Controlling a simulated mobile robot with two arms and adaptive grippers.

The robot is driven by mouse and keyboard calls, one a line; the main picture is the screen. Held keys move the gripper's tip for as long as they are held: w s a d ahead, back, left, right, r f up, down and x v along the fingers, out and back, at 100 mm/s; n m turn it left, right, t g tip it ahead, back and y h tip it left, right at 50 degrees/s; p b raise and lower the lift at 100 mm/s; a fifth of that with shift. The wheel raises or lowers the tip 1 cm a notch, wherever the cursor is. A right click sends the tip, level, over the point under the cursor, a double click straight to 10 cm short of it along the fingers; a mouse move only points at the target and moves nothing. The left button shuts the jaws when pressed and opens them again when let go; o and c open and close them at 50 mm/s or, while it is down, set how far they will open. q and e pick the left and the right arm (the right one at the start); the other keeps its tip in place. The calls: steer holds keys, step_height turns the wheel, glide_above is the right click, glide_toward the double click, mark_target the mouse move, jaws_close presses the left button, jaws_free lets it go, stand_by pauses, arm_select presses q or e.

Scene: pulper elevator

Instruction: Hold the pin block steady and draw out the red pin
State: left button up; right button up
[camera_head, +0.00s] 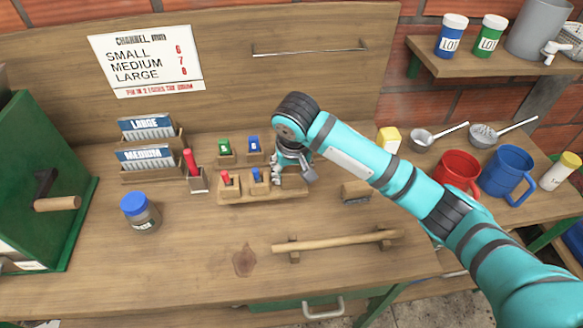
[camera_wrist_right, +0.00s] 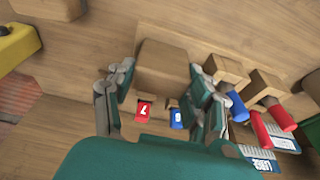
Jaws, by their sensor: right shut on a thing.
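My right gripper (camera_head: 291,180) reaches down at the right end of a low wooden strip (camera_head: 240,199). In the right wrist view its fingers (camera_wrist_right: 160,95) stand on both sides of a wooden block (camera_wrist_right: 164,62), shut on it. A red tag marked 7 (camera_wrist_right: 142,110) and a blue tag (camera_wrist_right: 176,118) show at the block's lower edge; how they join it is hidden. In the head view the gripper mostly covers this block. A red pin (camera_head: 225,178) and a blue pin (camera_head: 256,174) stand on the strip to its left. My left gripper is not in view.
Green (camera_head: 223,144) and blue (camera_head: 253,143) pegs stand behind. The front left bench top is mostly clear.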

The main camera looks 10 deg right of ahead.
mark_target(291, 190)
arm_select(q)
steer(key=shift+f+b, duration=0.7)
arm_select(e)
steer(key=shift+f, duration=3.85)
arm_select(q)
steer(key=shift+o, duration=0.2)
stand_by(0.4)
